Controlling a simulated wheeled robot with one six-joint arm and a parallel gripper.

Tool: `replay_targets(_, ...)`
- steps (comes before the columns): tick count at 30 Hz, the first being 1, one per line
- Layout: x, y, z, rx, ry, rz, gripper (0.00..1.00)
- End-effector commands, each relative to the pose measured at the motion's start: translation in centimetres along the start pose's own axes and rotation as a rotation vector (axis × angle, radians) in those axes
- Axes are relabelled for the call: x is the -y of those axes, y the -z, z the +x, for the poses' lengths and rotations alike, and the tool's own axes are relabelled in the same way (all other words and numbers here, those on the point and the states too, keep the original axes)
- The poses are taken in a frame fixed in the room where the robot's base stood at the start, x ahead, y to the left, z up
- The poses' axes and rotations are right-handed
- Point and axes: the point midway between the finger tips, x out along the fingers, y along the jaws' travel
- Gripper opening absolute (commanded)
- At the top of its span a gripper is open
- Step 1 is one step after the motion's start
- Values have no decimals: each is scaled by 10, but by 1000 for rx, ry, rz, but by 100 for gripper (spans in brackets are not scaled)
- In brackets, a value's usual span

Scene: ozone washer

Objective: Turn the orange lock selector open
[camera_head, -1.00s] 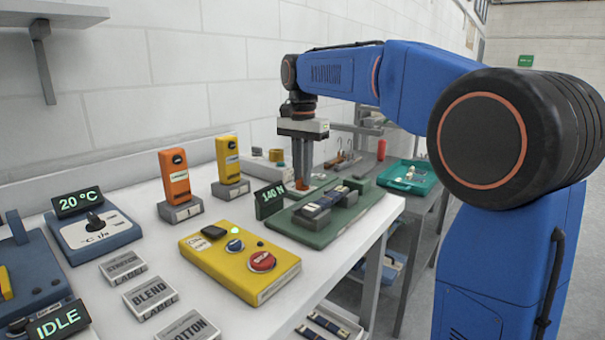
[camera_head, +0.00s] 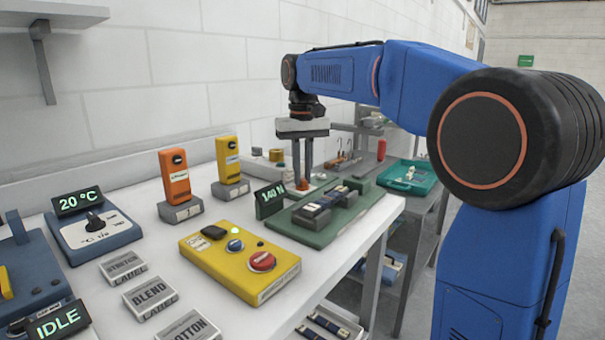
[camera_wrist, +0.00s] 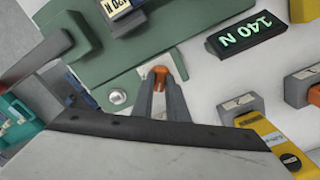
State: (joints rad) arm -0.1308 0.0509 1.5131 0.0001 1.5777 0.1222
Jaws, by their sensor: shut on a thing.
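The orange lock selector (camera_wrist: 159,74) shows between my fingertips in the wrist view, by the edge of the green fixture. In the head view, the orange selector (camera_head: 303,183) is small and partly covered by my fingers. My gripper (camera_head: 303,177) points straight down and is shut on the selector. In the wrist view, both fingers of my gripper (camera_wrist: 161,82) press on its two sides. The green fixture (camera_head: 330,232) lies beside it. The selector's exact angle is hard to tell.
A display reading 140 N (camera_head: 269,200) stands close by. An orange handheld unit (camera_head: 175,175) and a yellow one (camera_head: 228,160) stand in grey bases. A yellow control box (camera_head: 240,262) with a red button sits in front. A teal tray (camera_head: 408,176) is at the right.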

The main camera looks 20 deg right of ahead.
Motion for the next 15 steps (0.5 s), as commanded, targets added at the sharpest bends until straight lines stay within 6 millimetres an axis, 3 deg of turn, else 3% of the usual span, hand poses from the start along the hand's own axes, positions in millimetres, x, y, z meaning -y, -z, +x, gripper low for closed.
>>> replay_targets(15,0,0,0,-1,0,-444,0)
